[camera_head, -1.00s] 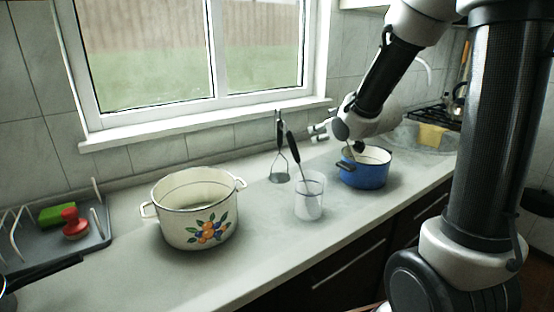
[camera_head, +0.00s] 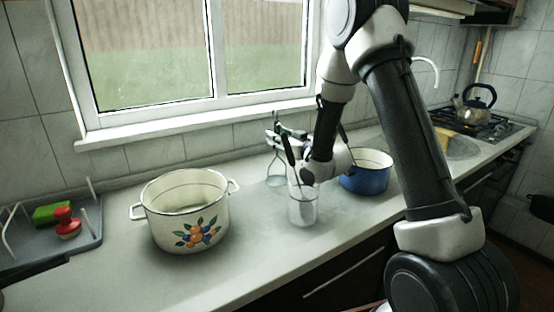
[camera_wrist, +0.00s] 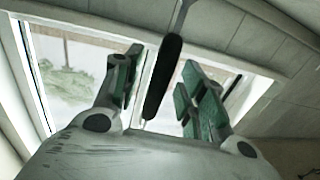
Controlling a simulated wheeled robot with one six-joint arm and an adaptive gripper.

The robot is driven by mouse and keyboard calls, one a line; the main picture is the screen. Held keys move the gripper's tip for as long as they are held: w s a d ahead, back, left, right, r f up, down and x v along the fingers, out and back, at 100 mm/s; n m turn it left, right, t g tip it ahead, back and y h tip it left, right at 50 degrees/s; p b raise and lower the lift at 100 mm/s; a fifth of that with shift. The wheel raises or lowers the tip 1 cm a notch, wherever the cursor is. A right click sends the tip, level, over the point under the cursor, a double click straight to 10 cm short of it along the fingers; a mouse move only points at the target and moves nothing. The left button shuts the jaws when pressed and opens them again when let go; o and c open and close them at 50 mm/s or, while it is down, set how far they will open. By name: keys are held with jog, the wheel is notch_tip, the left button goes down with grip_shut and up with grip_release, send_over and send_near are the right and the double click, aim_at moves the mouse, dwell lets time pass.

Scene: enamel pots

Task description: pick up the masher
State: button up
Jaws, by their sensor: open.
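The masher (camera_head: 275,182) stands upright on the counter near the window wall, its looped wire foot showing in the head view. Its upper part is mostly covered by my gripper (camera_head: 286,136), which is at handle height. In the wrist view my gripper (camera_wrist: 165,88) is open, with green-padded fingers on either side of a black handle (camera_wrist: 164,75) with a metal shaft. That handle appears to be the masher's; whether a finger touches it I cannot tell.
A clear container (camera_head: 303,211) holding a black-handled utensil (camera_head: 288,150) stands close in front of the masher. A blue pot (camera_head: 366,180) is to the right. A cream fruit-decorated pot (camera_head: 187,220) is to the left, beyond bare counter.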

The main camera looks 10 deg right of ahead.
jog(key=shift+w+a, duration=0.15)
jog(key=shift+w, duration=0.3)
jog(key=shift+c, duration=0.2)
grip_shut()
